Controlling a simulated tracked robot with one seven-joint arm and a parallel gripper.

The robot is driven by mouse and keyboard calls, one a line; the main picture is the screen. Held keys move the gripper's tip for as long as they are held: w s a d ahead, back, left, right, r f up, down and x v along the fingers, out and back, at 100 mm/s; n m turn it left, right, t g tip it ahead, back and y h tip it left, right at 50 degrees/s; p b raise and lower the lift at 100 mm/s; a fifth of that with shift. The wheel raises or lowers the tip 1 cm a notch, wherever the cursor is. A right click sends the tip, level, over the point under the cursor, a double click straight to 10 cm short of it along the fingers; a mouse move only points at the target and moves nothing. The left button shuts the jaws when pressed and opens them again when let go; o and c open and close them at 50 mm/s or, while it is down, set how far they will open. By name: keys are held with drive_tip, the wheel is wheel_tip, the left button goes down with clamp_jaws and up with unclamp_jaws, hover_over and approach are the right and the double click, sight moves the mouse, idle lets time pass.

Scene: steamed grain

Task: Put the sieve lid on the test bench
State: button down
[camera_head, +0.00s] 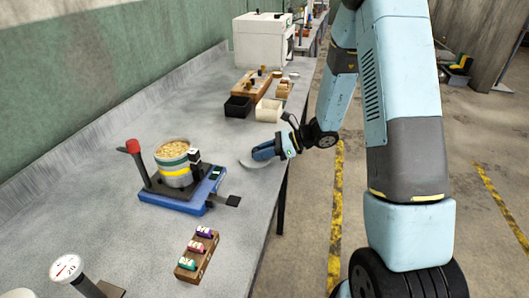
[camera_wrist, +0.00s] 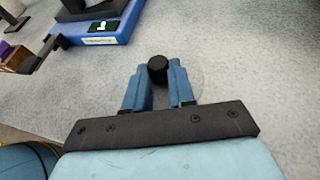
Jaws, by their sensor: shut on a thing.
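The sieve lid is a clear disc (camera_head: 246,163) with a black knob (camera_wrist: 157,67). My gripper (camera_head: 262,152) is shut on the lid's knob, which shows between the two blue fingers (camera_wrist: 158,82) in the wrist view. The lid's clear edge shows beside the right finger. The lid is over the grey test bench (camera_head: 130,240), close to its right edge; I cannot tell whether its underside touches the top. The sieve stack (camera_head: 175,170) stands uncovered on the blue shaker base (camera_head: 185,205), with pale grain at its top.
A wooden rack (camera_head: 205,250) with several coloured pieces stands nearer me. A black bin (camera_head: 237,107), a white bin (camera_head: 267,110) and a wooden block tray (camera_head: 251,84) are farther back. A dial gauge (camera_head: 66,268) is at the lower left. The bench between shaker and bins is clear.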

drive_tip(key=shift+f, duration=0.2)
drive_tip(key=c, duration=1)
unclamp_jaws()
drive_tip(key=shift+o, duration=0.2)
drive_tip(key=shift+r, duration=0.1)
drive_tip(key=w+v, duration=0.1)
drive_tip(key=v, duration=1.1)
drive_tip(key=s+r+n+g+h, duration=0.2)
drive_tip(key=s+r+n+h, duration=0.4)
drive_tip(key=s+r+n, duration=0.6)
drive_tip(key=s+d+r+n+t+h, duration=0.6)
drive_tip(key=s+r, duration=0.5)
drive_tip(key=s, duration=0.2)
drive_tip(key=shift+s+d+n+h, duration=0.35)
drive_tip(key=shift+d+n+h, duration=0.15)
drive_tip(key=shift+d+h, duration=0.25)
